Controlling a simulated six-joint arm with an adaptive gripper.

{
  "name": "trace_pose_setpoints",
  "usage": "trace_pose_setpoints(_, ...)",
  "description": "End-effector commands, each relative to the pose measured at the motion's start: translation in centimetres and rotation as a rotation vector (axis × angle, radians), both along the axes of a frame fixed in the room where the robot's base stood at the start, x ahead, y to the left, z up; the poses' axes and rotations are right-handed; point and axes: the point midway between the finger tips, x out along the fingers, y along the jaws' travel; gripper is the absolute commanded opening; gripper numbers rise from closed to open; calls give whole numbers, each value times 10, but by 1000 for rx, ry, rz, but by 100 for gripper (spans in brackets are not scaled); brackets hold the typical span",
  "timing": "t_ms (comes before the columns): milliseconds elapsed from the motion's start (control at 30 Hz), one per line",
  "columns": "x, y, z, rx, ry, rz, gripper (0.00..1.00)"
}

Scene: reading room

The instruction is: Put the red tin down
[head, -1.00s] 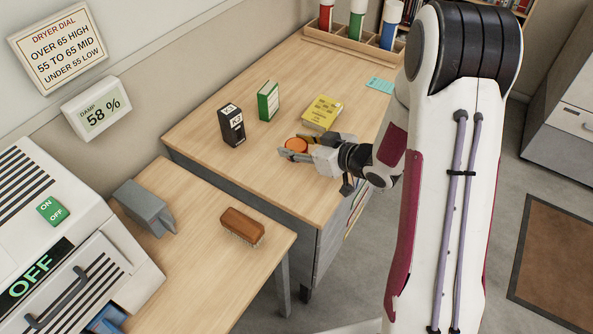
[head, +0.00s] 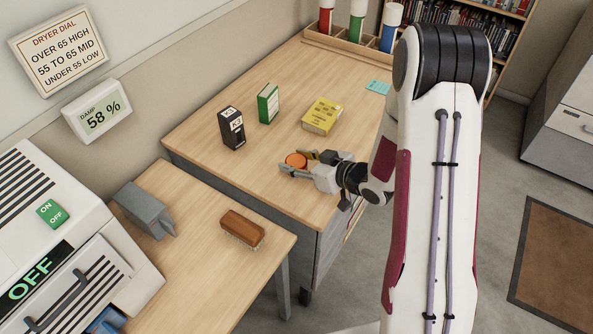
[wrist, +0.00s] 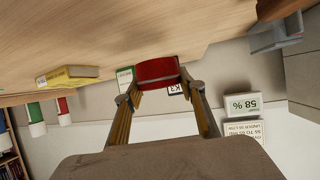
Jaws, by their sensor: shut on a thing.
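The red tin (head: 296,160) is round with an orange-red top. My gripper (head: 298,164) is shut on it, one finger on each side, over the front part of the large wooden desk (head: 200,135). In the wrist view the tin (wrist: 155,69) sits between the fingertips of my gripper (wrist: 159,92). I cannot tell whether the tin's base touches the desk or is a little above it.
On the desk are a black box (head: 231,128), a green book (head: 268,104), a yellow book (head: 322,116) and a teal card (head: 378,87). A wooden rack (head: 340,45) stands at the back. A brush (head: 242,227) lies on the lower-left table. Desk around the tin is clear.

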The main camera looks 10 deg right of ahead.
Motion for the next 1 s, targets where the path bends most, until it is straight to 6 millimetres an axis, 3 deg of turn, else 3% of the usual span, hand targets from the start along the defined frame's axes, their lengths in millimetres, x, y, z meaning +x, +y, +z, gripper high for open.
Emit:
trace_pose_setpoints(533, 0, 0, -39, 0, 1, 0, 16)
trace_pose_setpoints(1000, 0, 0, -42, 1, 1, 0, 16)
